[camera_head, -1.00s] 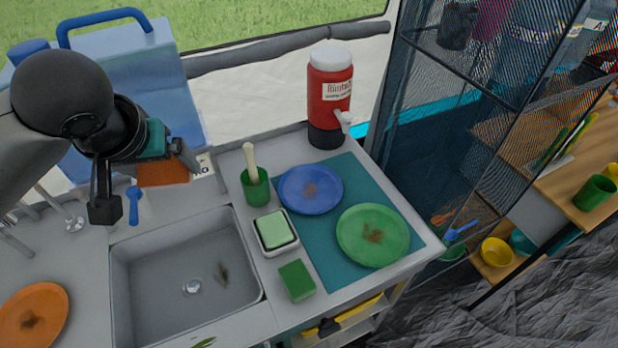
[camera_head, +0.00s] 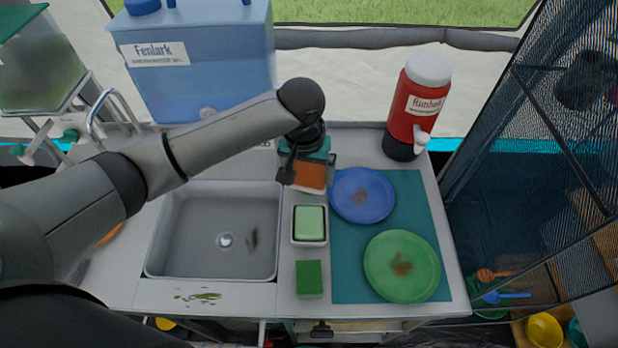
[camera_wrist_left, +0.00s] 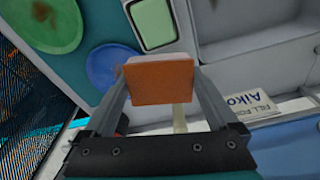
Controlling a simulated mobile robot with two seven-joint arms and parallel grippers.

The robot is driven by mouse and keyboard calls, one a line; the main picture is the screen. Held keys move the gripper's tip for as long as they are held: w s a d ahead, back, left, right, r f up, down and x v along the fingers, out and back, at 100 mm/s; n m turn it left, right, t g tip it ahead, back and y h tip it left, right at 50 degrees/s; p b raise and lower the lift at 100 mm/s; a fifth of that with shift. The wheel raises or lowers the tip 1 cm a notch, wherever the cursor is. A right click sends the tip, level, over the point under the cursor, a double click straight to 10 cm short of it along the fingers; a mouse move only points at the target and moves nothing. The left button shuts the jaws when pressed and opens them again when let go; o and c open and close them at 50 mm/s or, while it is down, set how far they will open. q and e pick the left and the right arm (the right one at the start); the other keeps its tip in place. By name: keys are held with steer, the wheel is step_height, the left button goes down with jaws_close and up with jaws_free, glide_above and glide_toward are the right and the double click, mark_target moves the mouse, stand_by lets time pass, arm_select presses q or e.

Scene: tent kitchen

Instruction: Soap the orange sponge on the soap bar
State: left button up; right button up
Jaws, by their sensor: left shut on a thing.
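My left gripper (camera_head: 305,180) is shut on the orange sponge (camera_head: 308,175), held above the counter behind the soap dish. The sponge (camera_wrist_left: 160,80) sits between both fingers in the left wrist view. The pale green soap bar (camera_head: 310,223) lies in a white dish (camera_head: 310,243) on the counter right of the sink; the soap (camera_wrist_left: 155,22) also shows at the top of the left wrist view. The sponge is apart from the soap in the head view. My right gripper is not in view.
A green sponge (camera_head: 309,278) lies in front of the soap dish. A blue plate (camera_head: 362,195) and a green plate (camera_head: 402,266), both stained, lie on a teal mat (camera_head: 345,285). The sink (camera_head: 190,240) is at left. A red dispenser (camera_head: 418,105) stands at the back right.

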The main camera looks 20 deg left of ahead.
mark_target(309, 221)
arm_select(q)
steer(key=s+f+p, duration=0.1)
steer(key=s+f+g+p, duration=0.1)
steer(key=p, duration=0.1)
steer(key=shift+s+d+f, duration=0.1)
steer(key=shift+d+f, duration=0.1)
steer(key=shift+d, duration=0.2)
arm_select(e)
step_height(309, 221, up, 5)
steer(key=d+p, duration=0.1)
arm_select(q)
steer(key=shift+g, duration=0.3)
steer(key=f+b, duration=0.4)
steer(key=f, duration=0.1)
steer(key=f+b, duration=0.2)
steer(key=b, duration=0.1)
steer(key=shift+s+f, duration=0.15)
steer(key=shift+s, duration=0.2)
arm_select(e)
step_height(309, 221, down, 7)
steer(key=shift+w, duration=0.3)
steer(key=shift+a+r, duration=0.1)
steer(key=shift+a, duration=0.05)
